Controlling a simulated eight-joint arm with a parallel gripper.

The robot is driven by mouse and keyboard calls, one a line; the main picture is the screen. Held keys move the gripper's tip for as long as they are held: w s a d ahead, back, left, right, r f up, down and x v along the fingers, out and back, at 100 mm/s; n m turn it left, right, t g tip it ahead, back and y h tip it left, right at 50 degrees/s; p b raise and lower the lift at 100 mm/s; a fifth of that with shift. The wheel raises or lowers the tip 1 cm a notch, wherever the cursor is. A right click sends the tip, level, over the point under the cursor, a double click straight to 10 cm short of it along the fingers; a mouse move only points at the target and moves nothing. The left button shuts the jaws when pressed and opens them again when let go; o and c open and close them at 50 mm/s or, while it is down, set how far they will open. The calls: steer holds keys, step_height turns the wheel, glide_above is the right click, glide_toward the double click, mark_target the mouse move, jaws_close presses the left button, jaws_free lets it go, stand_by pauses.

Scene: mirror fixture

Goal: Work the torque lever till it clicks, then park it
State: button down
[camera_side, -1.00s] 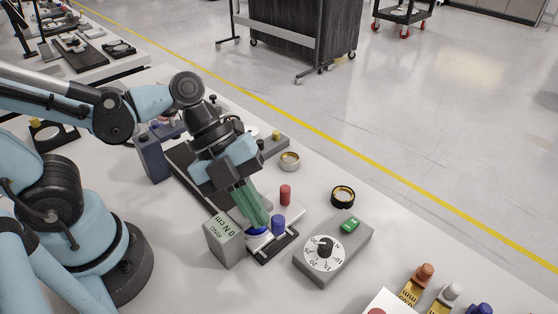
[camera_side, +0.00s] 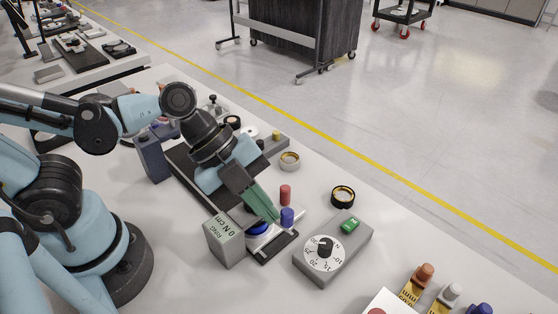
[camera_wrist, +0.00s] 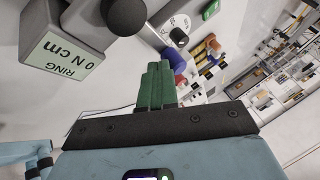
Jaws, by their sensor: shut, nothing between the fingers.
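My gripper (camera_side: 275,217) has long green fingers pressed together with nothing between them. In the side view its tips are beside a blue peg (camera_side: 287,216); I cannot tell whether they touch. A blue round part on a silver base (camera_side: 258,229) sits just left of the tips, partly hidden by the fingers. A grey box (camera_side: 224,240) beside it reads "RING 0 N cm"; it also shows in the wrist view (camera_wrist: 62,52). A red peg (camera_side: 285,193) stands behind the blue one. In the wrist view, the fingers (camera_wrist: 157,68) point towards the blue peg (camera_wrist: 172,58). I cannot single out the torque lever.
A grey dial box (camera_side: 325,250) with a black knob and green label stands right of the fixture. Coloured-top items (camera_side: 418,285) stand at the front right. White table is clear between them.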

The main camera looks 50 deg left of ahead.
steer(key=n+t, duration=0.1)
steer(key=w+n+t+y, duration=0.1)
steer(key=n, duration=0.1)
steer(key=shift+w+d+n, duration=0.2)
steer(key=shift+w+n, duration=0.1)
steer(key=w+n+y, duration=0.1)
steer(key=n+y, duration=0.1)
steer(key=n, duration=0.1)
steer(key=w+a+n+t+y, duration=0.1)
steer(key=n+y, duration=0.1)
steer(key=n, duration=0.1)
steer(key=w+a+n+t+y, duration=0.1)
steer(key=w+n+y, duration=0.1)
steer(key=n, duration=0.1)
steer(key=shift+a+n, duration=0.15)
steer(key=shift+n, duration=0.25)
steer(key=shift+w, duration=0.15)
steer(key=shift+r, duration=0.1)
